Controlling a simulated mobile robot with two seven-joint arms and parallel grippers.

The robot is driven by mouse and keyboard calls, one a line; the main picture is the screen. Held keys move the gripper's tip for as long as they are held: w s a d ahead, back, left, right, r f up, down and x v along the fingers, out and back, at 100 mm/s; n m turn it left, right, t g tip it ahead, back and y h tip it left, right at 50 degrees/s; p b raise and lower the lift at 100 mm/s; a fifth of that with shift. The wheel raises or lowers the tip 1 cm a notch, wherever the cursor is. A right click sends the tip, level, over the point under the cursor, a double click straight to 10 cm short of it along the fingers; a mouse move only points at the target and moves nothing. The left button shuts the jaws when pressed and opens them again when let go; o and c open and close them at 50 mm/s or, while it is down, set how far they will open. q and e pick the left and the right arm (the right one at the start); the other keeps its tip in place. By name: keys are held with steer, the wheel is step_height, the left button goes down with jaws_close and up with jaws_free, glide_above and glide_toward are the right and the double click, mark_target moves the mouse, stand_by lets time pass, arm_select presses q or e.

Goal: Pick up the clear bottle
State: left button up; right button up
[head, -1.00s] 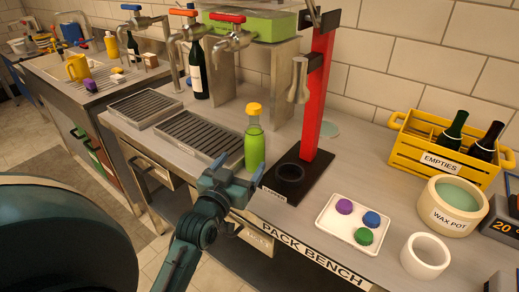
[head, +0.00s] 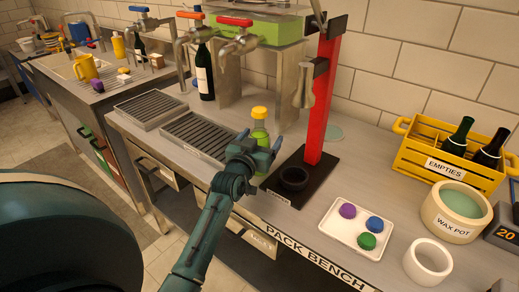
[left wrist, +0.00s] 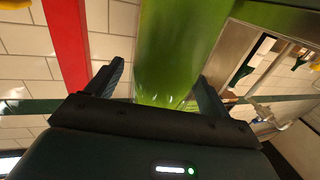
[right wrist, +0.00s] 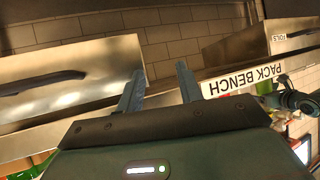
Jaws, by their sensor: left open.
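The clear bottle (head: 260,129), with bright green contents and a yellow cap, stands upright on the bench beside the drip tray. My left gripper (head: 261,140) is open at the bottle, hiding its lower part in the head view. In the left wrist view, the bottle (left wrist: 180,50) fills the space between and beyond the open fingers (left wrist: 162,88). I cannot tell whether either finger touches it. My right gripper (right wrist: 158,85) is open and empty in the right wrist view, in front of the bench's drawer fronts. It is out of the head view.
A red-posted stand (head: 323,100) with a black base is close right of the bottle. Drip trays (head: 195,135) and taps are to the left. A white tray (head: 338,236) with coloured caps, a wax pot (head: 434,222) and a yellow crate (head: 408,153) with dark bottles are farther right.

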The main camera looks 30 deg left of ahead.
arm_select(q)
steer(key=shift+w, duration=0.4)
steer(key=c, duration=1.1)
steer(key=shift+a+r, duration=0.1)
steer(key=shift+r, duration=0.05)
steer(key=shift+c, duration=0.2)
step_height(320, 180, up, 10)
steer(key=shift+r+p, duration=0.1)
steer(key=shift+p, duration=0.2)
